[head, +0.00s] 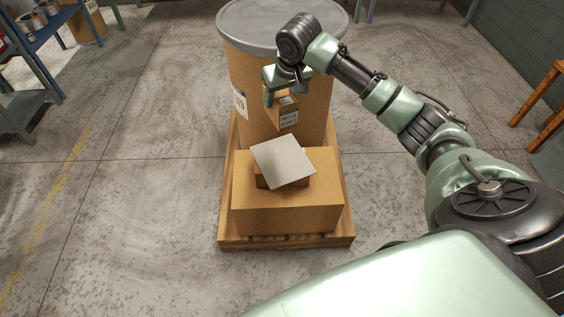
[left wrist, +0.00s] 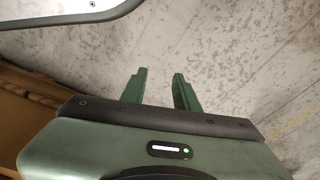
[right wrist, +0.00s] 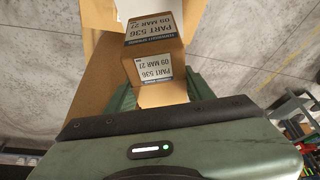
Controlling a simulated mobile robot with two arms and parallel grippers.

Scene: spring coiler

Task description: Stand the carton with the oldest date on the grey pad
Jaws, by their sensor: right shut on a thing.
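My right gripper (head: 285,92) is shut on a small brown carton (head: 287,114), held in front of a tall drum and beyond the grey pad (head: 283,161) in the head view. The carton also shows between the fingers in the right wrist view (right wrist: 157,53). Labels on two of its faces read upside down "PART 536" and "09 MAR 21". The pad is a pale square, bare, on top of a smaller brown box (head: 263,183). My left gripper (left wrist: 160,90) is open and empty above concrete floor in the left wrist view. I see no other dated carton.
The drum (head: 300,65) with a grey lid (head: 240,30) stands on a wooden pallet (head: 229,232). A large brown box (head: 290,215) lies at the pallet's near end, under the smaller box. A blue shelf (head: 50,30) is far left and a wooden stool (head: 545,90) far right. Floor on both sides is clear.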

